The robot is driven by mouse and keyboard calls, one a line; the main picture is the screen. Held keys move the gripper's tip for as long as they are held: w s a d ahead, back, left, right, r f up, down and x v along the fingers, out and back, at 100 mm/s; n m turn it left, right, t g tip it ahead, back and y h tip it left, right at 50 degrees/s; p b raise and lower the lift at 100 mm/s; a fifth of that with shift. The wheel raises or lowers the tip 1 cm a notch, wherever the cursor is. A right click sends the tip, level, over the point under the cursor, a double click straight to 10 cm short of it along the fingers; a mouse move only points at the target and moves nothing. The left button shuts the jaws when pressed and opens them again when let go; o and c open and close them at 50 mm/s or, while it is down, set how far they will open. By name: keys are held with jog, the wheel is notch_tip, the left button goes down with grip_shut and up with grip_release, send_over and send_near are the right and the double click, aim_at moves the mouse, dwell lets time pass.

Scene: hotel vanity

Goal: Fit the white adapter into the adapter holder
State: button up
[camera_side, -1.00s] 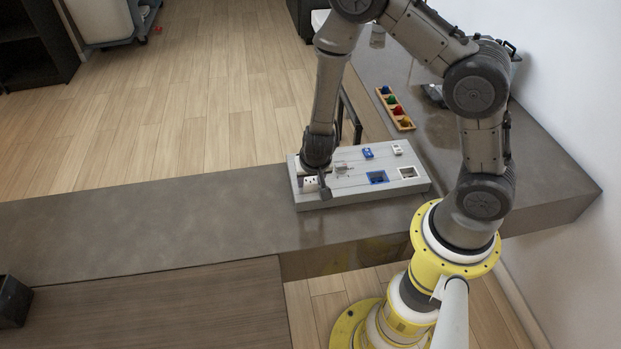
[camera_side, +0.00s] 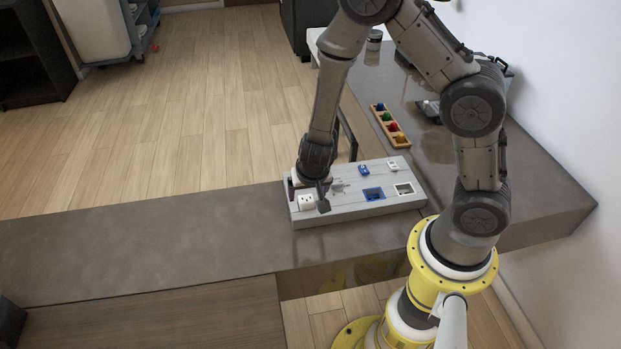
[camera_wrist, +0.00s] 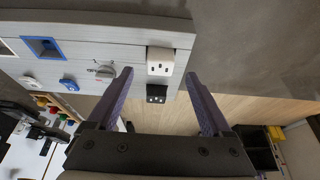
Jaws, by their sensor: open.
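A grey board (camera_side: 345,205) lies on the counter. A small white adapter (camera_side: 393,165) is on its far right corner; it also shows in the wrist view (camera_wrist: 29,81). The white-framed square opening (camera_side: 404,189), likely its holder, is in front of it and looks empty. A white block with socket slots (camera_wrist: 161,62) sits at the board's left end, with a black block (camera_wrist: 156,93) beside it. My gripper (camera_wrist: 160,82) is open over that end, its fingers spread either side of these blocks with nothing held. Contact with the board cannot be told.
A blue piece (camera_side: 363,169) and a blue-framed opening (camera_side: 373,194) are mid-board. A clear-looking fitting (camera_wrist: 104,71) stands between them and the white block. A wooden strip with coloured knobs (camera_side: 390,125) lies beyond. The counter left of the board (camera_side: 150,235) is clear.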

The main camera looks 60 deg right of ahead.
jog(key=v, duration=1)
jog(key=shift+r, duration=0.1)
dwell(0.5)
notch_tip(320, 180, up, 8)
jog(key=t, duration=0.3)
send_over(307, 214)
notch_tip(307, 214, up, 8)
jog(key=w+n+t+y, duration=0.2)
jog(key=t, duration=0.1)
jog(key=s+a+r+n+t+y, duration=0.3)
jog(key=a+r+n, duration=0.15)
jog(key=r, duration=0.35)
jog(key=s+a+n+g+y, duration=0.2)
jog(key=s+n, duration=0.1)
jog(key=s, duration=0.4)
jog(key=s+d+f+g+h, duration=0.3)
jog(key=s+d+f, duration=0.3)
jog(key=s, duration=0.4)
jog(key=shift+g+h, duration=0.4)
jog(key=shift+g, duration=0.4)
